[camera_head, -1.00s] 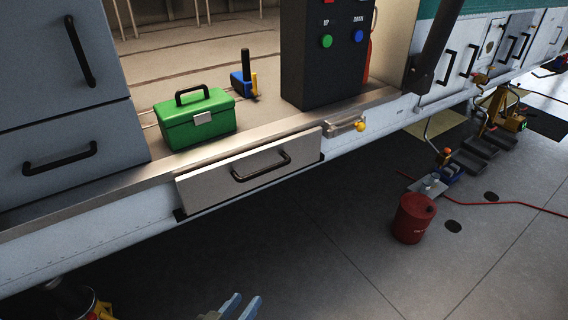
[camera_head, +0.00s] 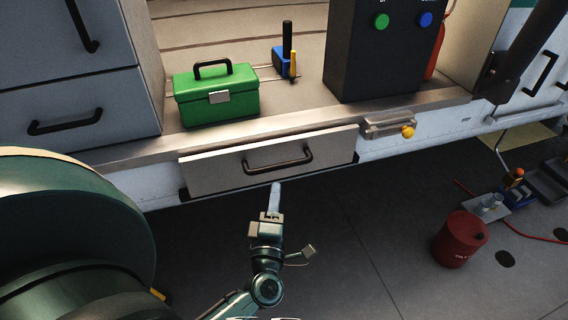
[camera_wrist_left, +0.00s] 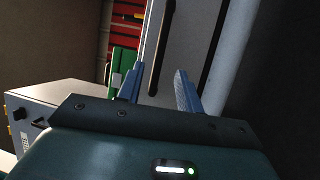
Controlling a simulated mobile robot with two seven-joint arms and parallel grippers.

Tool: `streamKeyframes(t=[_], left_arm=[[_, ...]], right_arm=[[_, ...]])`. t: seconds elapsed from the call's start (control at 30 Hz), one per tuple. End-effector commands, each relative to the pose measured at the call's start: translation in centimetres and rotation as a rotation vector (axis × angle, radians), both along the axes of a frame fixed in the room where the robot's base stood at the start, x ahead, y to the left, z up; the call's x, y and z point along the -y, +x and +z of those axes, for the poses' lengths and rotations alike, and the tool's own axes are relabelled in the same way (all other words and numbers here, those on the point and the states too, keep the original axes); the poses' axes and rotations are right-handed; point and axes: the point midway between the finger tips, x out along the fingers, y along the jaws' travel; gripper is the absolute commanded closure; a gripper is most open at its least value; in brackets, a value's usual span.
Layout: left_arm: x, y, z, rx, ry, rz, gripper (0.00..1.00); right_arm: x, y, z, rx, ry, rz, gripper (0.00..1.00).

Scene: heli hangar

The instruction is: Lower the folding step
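The folding step (camera_head: 215,170) is a pale panel folded up against the side sill, with a black bar handle (camera_head: 278,167) across its front. My left gripper (camera_head: 275,195) is just below and in front of the panel's lower edge, apart from the handle. In the left wrist view my left gripper (camera_wrist_left: 157,76) has its two blue fingers spread with nothing between them. There the handle (camera_wrist_left: 160,50) lies beyond the fingertips, roughly between them, in front of the pale panel (camera_wrist_left: 187,45). My right gripper is not in view.
A silver latch with a yellow knob (camera_head: 408,131) sits right of the panel. A green toolbox (camera_head: 215,100) stands on the floor above it. A dark control box (camera_head: 385,55) is at the right. A red canister (camera_head: 461,240) stands on the ground. The ground below the panel looks clear.

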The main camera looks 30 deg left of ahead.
Motion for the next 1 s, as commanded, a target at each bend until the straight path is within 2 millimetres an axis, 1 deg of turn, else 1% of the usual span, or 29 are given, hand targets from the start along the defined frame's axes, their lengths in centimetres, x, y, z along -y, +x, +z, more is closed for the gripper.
streamKeyframes(t=[0.03, 0.2, 0.3, 0.43, 0.6, 0.87, 1.0], left_arm=[[-0.5, 1.1, 0.4, 0.005, 0.001, 0.000, 0.64], [-2.1, 4.3, 1.0, 0.003, 0.002, -0.001, 0.64], [-2.9, 5.9, 1.2, 0.002, 0.002, -0.001, 0.64], [-3.7, 7.3, 1.5, 0.001, 0.004, -0.001, 0.64], [-4.1, 8.2, 1.6, -0.001, 0.002, -0.003, 0.64], [-4.1, 8.3, 1.6, -0.001, 0.002, -0.003, 0.64], [-4.1, 8.3, 1.6, -0.001, 0.002, -0.003, 0.74]], right_arm=[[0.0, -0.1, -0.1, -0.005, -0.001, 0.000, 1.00], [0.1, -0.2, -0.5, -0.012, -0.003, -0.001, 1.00], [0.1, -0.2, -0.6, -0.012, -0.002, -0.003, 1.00], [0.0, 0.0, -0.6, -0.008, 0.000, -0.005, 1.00], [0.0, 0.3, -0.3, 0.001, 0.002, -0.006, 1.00], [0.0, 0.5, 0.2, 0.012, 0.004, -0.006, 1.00], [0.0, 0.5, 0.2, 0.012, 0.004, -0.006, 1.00]])
